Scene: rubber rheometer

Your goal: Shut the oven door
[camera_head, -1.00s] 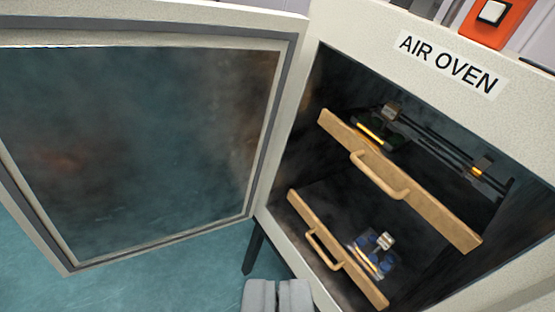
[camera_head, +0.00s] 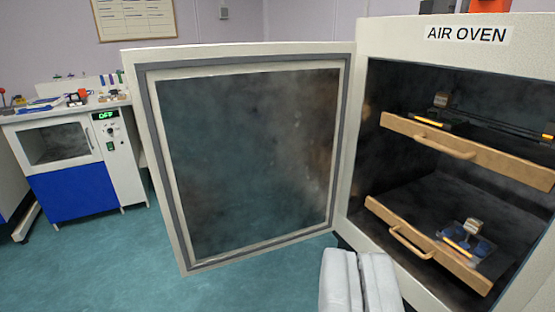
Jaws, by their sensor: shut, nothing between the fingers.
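The oven door (camera_head: 250,160) is open and swung out to the left, hinged on the left side of the oven opening. It has a white frame, a grey seal and a dark inner panel. The air oven (camera_head: 400,32) stands at the right, its dark chamber exposed. My gripper (camera_head: 357,256) is at the bottom, right of the door's lower hinge-side corner and in front of the oven. Its two grey fingers are together and empty. It appears apart from the door; the door's outer face is hidden.
Two wooden-fronted shelves, upper (camera_head: 470,150) and lower (camera_head: 420,240), with handles are in the oven, holding metal-and-blue items. A white and blue cabinet (camera_head: 75,165) stands at the far left. Teal floor (camera_head: 120,260) is free left of and below the door.

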